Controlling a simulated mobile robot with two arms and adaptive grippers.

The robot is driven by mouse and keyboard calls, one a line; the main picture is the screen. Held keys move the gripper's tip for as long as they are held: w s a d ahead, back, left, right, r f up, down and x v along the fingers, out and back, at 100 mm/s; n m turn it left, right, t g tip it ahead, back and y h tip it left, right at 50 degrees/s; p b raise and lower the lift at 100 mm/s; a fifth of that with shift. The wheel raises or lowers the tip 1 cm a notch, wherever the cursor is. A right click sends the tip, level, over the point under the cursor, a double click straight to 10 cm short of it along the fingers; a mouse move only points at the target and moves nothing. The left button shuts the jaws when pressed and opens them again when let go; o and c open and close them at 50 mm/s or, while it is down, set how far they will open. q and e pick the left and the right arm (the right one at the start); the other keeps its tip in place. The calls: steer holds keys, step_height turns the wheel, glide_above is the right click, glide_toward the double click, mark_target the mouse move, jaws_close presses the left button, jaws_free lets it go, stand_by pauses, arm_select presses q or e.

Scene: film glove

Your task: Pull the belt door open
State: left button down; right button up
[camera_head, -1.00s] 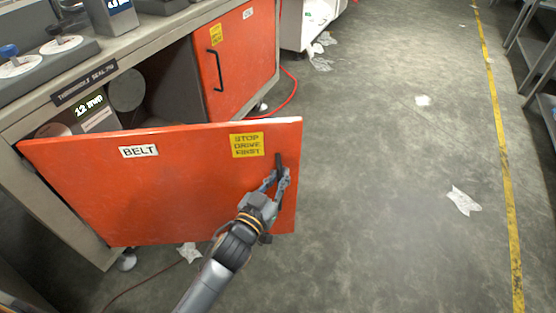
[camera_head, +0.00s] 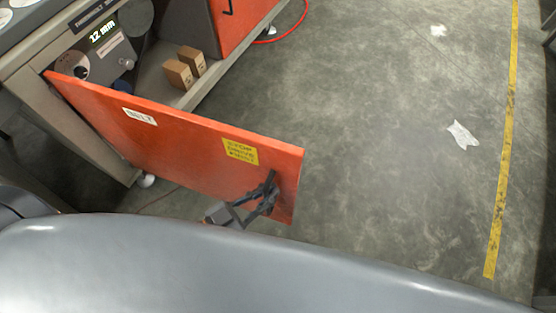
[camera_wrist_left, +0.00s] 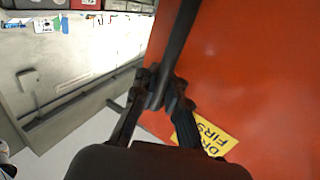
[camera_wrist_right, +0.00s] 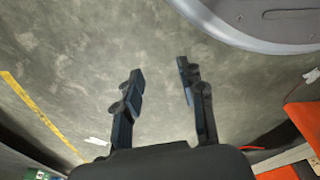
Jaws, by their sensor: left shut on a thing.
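The orange belt door (camera_head: 190,140) stands swung out from the machine in the head view, hinged at its left end. It bears a white label (camera_head: 139,116) and a yellow sign (camera_head: 240,151). My left gripper (camera_head: 266,194) is at the dark bar handle near the door's free right end. In the left wrist view its fingers (camera_wrist_left: 160,92) are shut around the dark handle (camera_wrist_left: 178,45), with the orange door (camera_wrist_left: 255,70) behind. My right gripper (camera_wrist_right: 158,88) shows in the right wrist view, fingers apart, with nothing between them.
Inside the opened bay, brown boxes (camera_head: 179,74) sit on a shelf beside a 12 mm display (camera_head: 103,33). A second orange door (camera_head: 238,18) is at the top. The floor to the right is open, with white scraps (camera_head: 462,134) and a yellow line (camera_head: 505,150).

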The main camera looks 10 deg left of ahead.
arm_select(q)
steer(key=shift+m+g+h, duration=0.4)
steer(key=shift+m+h, duration=0.1)
steer(key=shift+s+a+p, duration=0.1)
steer(key=shift+s+a, duration=0.1)
steer(key=shift+s, duration=0.55)
steer(key=shift+s+a+p, duration=0.1)
steer(key=shift+s+a, duration=0.15)
steer(key=shift+s, duration=0.45)
steer(key=shift+s+a+p, duration=0.1)
steer(key=shift+s+a, duration=0.1)
steer(key=shift+s, duration=0.55)
arm_select(e)
steer(key=shift+s+d+f, duration=0.2)
steer(key=shift+s+f, duration=0.95)
steer(key=shift+f, duration=0.05)
arm_select(q)
steer(key=c, duration=1.4)
jaws_free()
arm_select(e)
steer(key=shift+a, duration=0.1)
arm_select(q)
steer(key=v, duration=1.2)
jaws_close()
